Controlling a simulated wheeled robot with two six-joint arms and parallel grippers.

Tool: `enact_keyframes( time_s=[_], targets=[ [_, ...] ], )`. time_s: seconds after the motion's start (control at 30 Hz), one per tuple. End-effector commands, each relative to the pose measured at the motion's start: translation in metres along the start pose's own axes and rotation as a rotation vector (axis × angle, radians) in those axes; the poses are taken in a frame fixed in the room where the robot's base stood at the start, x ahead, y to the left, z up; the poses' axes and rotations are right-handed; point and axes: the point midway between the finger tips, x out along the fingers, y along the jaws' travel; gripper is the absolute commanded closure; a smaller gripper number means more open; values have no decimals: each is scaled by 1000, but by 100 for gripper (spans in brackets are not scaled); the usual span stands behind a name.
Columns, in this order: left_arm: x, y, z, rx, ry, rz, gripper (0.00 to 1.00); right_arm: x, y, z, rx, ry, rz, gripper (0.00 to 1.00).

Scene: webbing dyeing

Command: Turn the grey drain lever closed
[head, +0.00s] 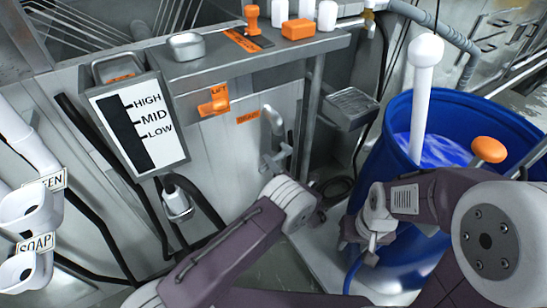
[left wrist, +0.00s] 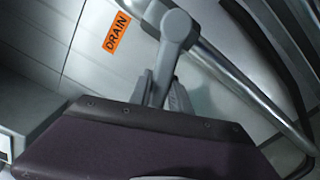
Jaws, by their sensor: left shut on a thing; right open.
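The grey drain lever (head: 273,119) is on the steel panel to the right of the orange DRAIN label (head: 247,117). In the left wrist view the lever (left wrist: 177,32) hangs from a round pivot, its lower end between my gripper's fingers. My left gripper (head: 276,160) is shut on the lever; it also shows in the left wrist view (left wrist: 160,92), where the dark wrist housing hides part of it. My right gripper (head: 366,248) is open and empty, low beside the blue barrel. The orange DRAIN label also shows in the left wrist view (left wrist: 118,31).
A blue barrel (head: 372,180) of blue liquid with a white-handled paddle (head: 424,85) stands at the right. An orange LIFT handle (head: 214,103), a level gauge (head: 137,123) and a grey pipe (left wrist: 240,80) are near the lever. A steel shelf (head: 345,107) juts out right of it.

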Motion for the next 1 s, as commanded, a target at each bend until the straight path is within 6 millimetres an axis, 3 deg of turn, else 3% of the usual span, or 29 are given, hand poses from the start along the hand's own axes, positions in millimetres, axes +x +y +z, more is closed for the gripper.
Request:
enact_keyframes(
  time_s=[0.1,0.4,1.0],
  targets=[
    [0,11,1,101,2,-1,100,-17,0,-2,0,0,0,55],
    [0,23,3,292,2,-1,100,-35,-1,-4,0,0,0,55],
    [0,28,5,403,1,-1,100,-43,-1,-4,0,0,0,55]
  ],
)
